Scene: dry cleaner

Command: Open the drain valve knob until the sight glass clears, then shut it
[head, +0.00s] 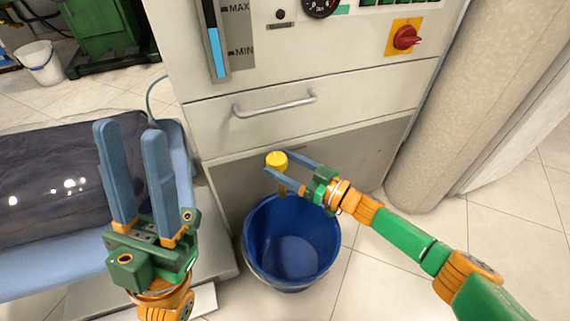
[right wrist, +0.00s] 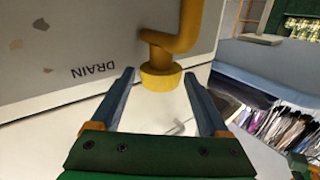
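The yellow drain valve knob (head: 276,158) is on the lower panel of the machine, with a yellow pipe (head: 283,188) below it. The knob also shows in the right wrist view (right wrist: 161,77), near printed text "DRAIN". My right gripper (head: 278,162) is open, its fingertips on either side of the knob, with visible gaps in the wrist view. The sight glass (head: 215,55) at the upper left of the machine holds blue liquid, its level between MIN and MAX. My left gripper (head: 128,130) is open and empty, left of the machine front.
A blue bucket (head: 262,228) stands on the floor under the pipe and looks empty. A drawer handle (head: 275,106) and a red switch (head: 405,38) are above. A padded board (head: 40,270) lies left, a beige column (head: 470,110) right.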

